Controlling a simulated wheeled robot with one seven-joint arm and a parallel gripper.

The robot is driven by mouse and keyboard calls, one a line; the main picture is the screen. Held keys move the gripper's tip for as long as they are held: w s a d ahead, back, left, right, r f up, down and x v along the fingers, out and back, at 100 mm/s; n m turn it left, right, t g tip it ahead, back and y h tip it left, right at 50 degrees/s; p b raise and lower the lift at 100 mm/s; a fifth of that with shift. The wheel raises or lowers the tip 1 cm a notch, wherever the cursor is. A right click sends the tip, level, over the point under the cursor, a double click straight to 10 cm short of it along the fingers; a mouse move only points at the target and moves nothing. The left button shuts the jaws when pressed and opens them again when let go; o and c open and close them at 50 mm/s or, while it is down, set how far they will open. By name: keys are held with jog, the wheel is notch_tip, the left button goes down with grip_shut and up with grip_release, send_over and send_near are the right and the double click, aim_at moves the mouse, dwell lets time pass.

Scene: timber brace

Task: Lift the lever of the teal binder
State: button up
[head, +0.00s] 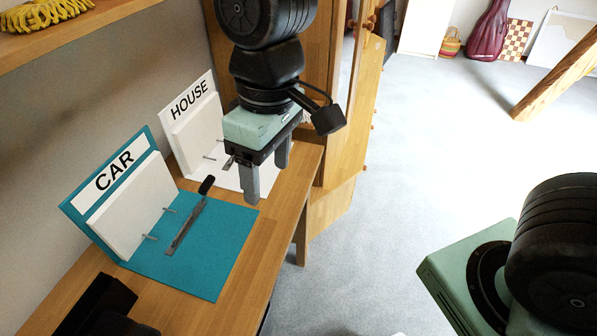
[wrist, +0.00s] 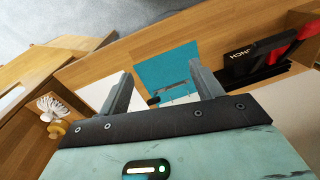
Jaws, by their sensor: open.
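The teal binder (head: 215,250) lies open on the wooden desk, its spine panel reading CAR. Its metal lever (head: 185,225) has a black tip (head: 207,185) and lies low over the teal cover; its exact angle is hard to tell. My gripper (head: 265,182) is open and empty, pointing down, to the right of the lever tip and apart from it in the head view. In the wrist view, the teal cover (wrist: 170,62) shows between and beyond the fingers, with the lever's dark tip (wrist: 153,100) near the left finger.
A white binder (head: 196,125) marked HOUSE stands open behind the teal one, close to my gripper. A wooden cabinet (head: 340,130) rises behind. A black item (wrist: 252,66) lies on the desk in the wrist view. A shelf with a yellow coil (head: 45,14) is upper left.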

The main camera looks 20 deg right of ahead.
jog(key=shift+m, duration=0.3)
jog(key=s+d, duration=0.2)
jog(key=s, duration=0.1)
jog(key=s+p, duration=0.1)
jog(key=shift+s+d+r, duration=0.4)
jog(key=shift+m, duration=0.3)
jog(key=s+d, duration=0.1)
jog(key=s, duration=0.1)
jog(key=s+d+f, duration=0.1)
jog(key=s+d, duration=0.1)
jog(key=shift+s+d, duration=0.1)
jog(key=shift+s, duration=0.05)
